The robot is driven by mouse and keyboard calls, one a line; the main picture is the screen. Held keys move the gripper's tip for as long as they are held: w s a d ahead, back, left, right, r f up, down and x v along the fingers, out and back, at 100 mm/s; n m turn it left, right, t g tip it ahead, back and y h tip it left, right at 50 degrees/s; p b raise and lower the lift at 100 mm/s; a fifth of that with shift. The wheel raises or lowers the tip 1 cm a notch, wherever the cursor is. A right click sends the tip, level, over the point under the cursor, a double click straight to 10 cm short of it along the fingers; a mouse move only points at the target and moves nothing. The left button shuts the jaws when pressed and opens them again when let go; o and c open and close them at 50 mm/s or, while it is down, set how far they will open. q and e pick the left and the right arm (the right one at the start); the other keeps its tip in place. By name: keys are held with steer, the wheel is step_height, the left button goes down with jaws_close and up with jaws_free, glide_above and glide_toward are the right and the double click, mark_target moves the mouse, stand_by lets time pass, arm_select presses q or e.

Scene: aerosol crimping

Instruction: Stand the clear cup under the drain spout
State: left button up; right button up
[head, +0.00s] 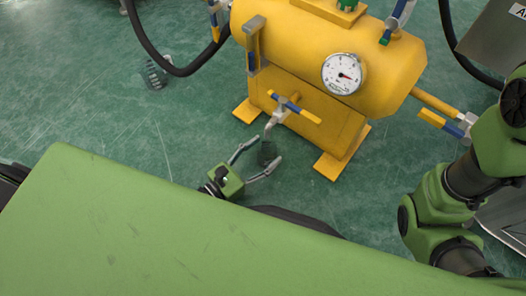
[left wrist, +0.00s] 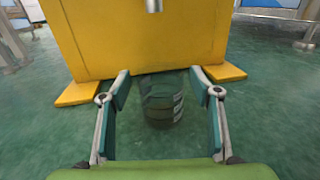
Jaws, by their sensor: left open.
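The clear cup (head: 267,153) looks dark and see-through and stands upright on the floor in front of the yellow tank, just below the drain spout (head: 268,131) in the head view. In the left wrist view the cup (left wrist: 162,100) is between the fingers, with a gap on both sides, and the spout (left wrist: 153,5) shows above and beyond it. I cannot tell whether the cup is exactly under the spout's mouth. My left gripper (head: 263,160) is open around the cup; it also shows in the left wrist view (left wrist: 162,90). My right gripper is not in view.
The yellow tank (head: 320,55) stands on yellow feet (head: 329,166), with a gauge (head: 344,74) and a valve handle (head: 296,107) above the spout.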

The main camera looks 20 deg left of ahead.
arm_select(q)
steer(key=p+v, duration=0.3)
steer(key=v, duration=0.8)
steer(key=shift+s+r+p, duration=0.15)
steer(key=shift+r+p, duration=0.05)
steer(key=shift+p, duration=0.15)
steer(key=shift+s+a, duration=0.2)
steer(key=shift+s, duration=0.15)
